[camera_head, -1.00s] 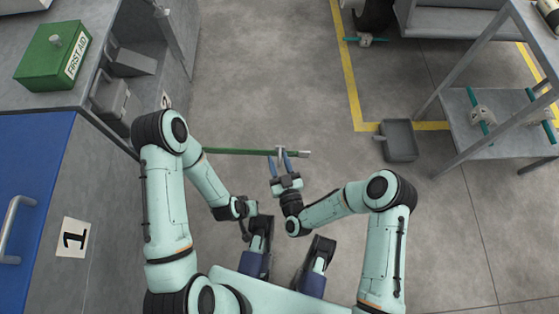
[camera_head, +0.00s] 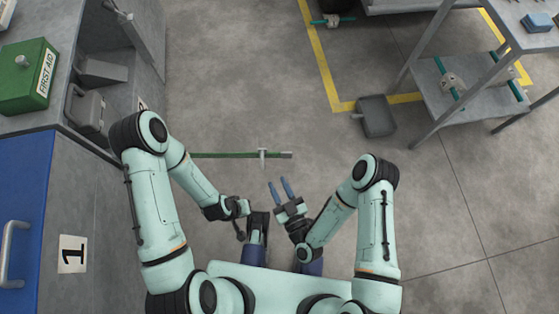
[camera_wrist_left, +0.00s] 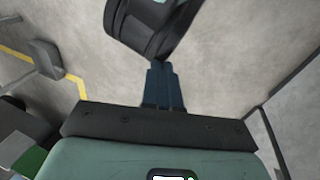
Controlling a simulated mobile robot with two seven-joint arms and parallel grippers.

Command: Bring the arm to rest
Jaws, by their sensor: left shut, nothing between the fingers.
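My right gripper (camera_head: 280,186) shows in the head view with its two blue fingers apart and nothing between them. Its arm is bent, and the gripper is in front of my body, clear of a green bar (camera_head: 222,155). My left arm comes in from the left with a bent elbow, its wrist low near my body. In the left wrist view the left gripper (camera_wrist_left: 164,86) has its dark blue fingers together and empty. Its fingers are hard to make out in the head view. A dark, rounded part of my own arm is close beyond them.
The green bar has a grey cross-piece (camera_head: 263,158) near its right end. A bench with a green first aid box (camera_head: 24,76) and a blue cabinet front (camera_head: 22,205) stand left. A grey bin (camera_head: 376,116) and a metal rack (camera_head: 470,90) stand right. Open floor lies between.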

